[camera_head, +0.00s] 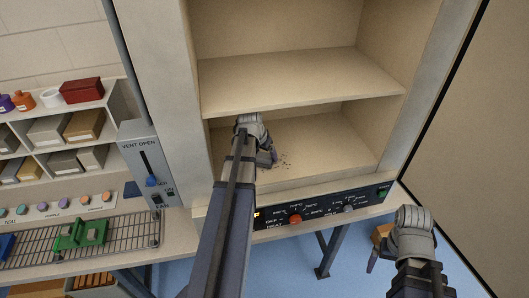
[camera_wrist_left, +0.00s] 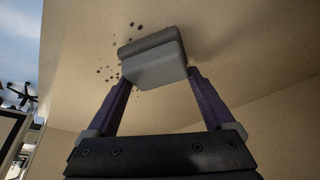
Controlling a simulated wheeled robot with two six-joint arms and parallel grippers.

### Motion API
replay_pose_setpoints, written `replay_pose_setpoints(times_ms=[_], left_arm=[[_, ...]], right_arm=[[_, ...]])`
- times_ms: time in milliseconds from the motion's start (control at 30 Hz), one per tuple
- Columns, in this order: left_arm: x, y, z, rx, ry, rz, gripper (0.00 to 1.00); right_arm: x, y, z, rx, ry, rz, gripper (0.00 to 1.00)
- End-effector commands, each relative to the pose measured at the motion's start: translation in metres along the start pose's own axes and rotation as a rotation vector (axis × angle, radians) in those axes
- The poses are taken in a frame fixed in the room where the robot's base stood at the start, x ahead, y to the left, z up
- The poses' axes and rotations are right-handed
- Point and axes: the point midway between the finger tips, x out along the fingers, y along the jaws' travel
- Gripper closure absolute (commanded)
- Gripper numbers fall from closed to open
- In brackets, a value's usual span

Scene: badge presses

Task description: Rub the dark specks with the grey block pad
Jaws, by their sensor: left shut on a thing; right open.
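The grey block pad (camera_wrist_left: 152,62) is held between the two purple fingers of my left gripper (camera_wrist_left: 158,85) in the left wrist view. Dark specks (camera_wrist_left: 108,70) lie on the beige surface around the pad's left and upper edge. In the head view my left gripper (camera_head: 267,158) reaches into the lower compartment of the cabinet. The dark specks (camera_head: 284,160) show on the compartment floor just right of it. The pad is mostly hidden by my gripper there. I cannot tell whether the pad touches the floor. My right gripper (camera_head: 389,255) is open and empty, outside the cabinet at lower right.
A cabinet shelf (camera_head: 300,82) lies above my left arm, and side walls close in the compartment. A control panel (camera_head: 325,207) with knobs runs along the front. A wire rack (camera_head: 130,232) with a green part stands at left. The open door (camera_head: 480,130) is at right.

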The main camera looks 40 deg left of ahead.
Motion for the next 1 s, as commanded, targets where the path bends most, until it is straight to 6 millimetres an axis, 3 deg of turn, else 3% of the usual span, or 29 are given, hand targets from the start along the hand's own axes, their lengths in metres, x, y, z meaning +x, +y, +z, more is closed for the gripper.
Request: replay_pose_setpoints(times_ms=[300, 667, 1000], left_arm=[[-0.005, 0.019, 0.019, 0.000, 0.000, 0.001, 1.00], [-0.007, 0.025, 0.025, -0.002, -0.003, 0.004, 1.00], [-0.016, 0.045, 0.042, -0.001, -0.003, 0.005, 1.00]], right_arm=[[0.003, 0.000, 0.000, 0.000, 0.000, 0.000, 0.01], [0.003, 0.000, 0.000, 0.000, 0.000, 0.000, 0.01], [0.001, 0.000, 0.000, 0.000, 0.000, 0.000, 0.01]])
